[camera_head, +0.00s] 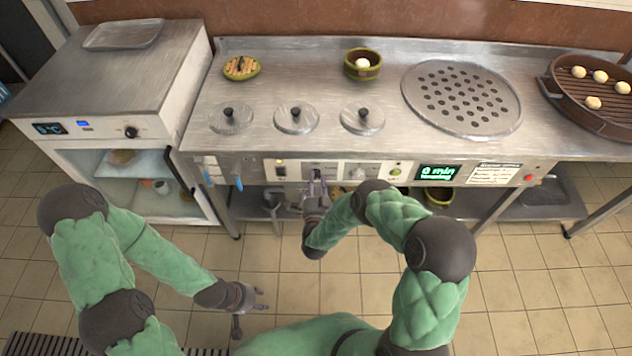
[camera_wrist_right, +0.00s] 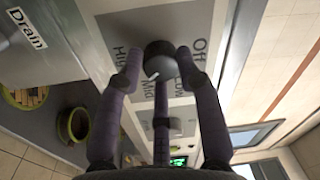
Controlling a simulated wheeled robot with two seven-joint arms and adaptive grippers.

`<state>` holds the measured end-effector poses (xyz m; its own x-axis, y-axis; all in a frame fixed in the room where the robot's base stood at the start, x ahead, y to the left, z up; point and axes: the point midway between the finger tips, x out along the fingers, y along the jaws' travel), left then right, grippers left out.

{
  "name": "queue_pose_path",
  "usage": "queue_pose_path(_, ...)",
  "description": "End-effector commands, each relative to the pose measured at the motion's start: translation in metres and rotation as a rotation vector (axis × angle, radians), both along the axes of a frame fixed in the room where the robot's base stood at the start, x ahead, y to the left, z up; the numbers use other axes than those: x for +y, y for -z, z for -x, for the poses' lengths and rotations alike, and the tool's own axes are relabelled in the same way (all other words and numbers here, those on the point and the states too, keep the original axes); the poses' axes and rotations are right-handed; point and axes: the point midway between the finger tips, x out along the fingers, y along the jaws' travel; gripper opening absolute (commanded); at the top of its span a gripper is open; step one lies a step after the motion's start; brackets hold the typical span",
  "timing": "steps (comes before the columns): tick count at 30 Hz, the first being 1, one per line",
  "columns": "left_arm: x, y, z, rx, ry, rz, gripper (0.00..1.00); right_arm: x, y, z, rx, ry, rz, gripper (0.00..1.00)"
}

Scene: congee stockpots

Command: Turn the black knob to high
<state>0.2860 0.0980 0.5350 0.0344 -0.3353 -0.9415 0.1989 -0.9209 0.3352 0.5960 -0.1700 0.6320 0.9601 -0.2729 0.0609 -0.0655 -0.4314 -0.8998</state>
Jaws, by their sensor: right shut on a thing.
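The black knob (camera_wrist_right: 160,60) sits on the light front panel (camera_wrist_right: 205,20), between the fingers of my right gripper (camera_wrist_right: 158,68) in the right wrist view. Its white mark points down and slightly left, between "Mid" and "High" and nearer "Mid". "Off" and "Low" are on the right side of the knob. In the head view my right gripper (camera_head: 318,176) is at the counter's front panel and hides the knob. My left gripper (camera_head: 261,299) is low over the floor, away from the counter, with its fingers apart and empty.
The steel counter (camera_head: 290,70) carries several lidded wells, a green-rimmed pot (camera_head: 362,65), a perforated plate (camera_head: 461,97) and a pan of buns (camera_head: 595,95). A display (camera_head: 438,173) and red button (camera_head: 528,178) are further right. The steel cabinet (camera_head: 110,70) is on the left.

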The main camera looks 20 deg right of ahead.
Motion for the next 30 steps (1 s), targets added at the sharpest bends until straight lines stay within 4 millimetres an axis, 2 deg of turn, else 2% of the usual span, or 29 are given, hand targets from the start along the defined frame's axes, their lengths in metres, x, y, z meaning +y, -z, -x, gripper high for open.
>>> queue_pose_path(1, 0.0000, 0.0003, 0.0000, 0.000, 0.000, 0.000, 0.40, 0.0066, 0.0074, 0.0048, 0.007, -0.015, -0.046, 0.03)
queue_pose_path(15, 0.0000, 0.0002, 0.0000, 0.000, 0.000, 0.000, 0.40, 0.0090, 0.0055, 0.0044, -0.104, -0.017, -0.438, 0.03)
queue_pose_path(30, 0.0000, 0.0001, 0.0000, 0.000, 0.000, 0.000, 0.40, 0.0096, 0.0038, 0.0037, -0.160, -0.017, -0.628, 0.03)
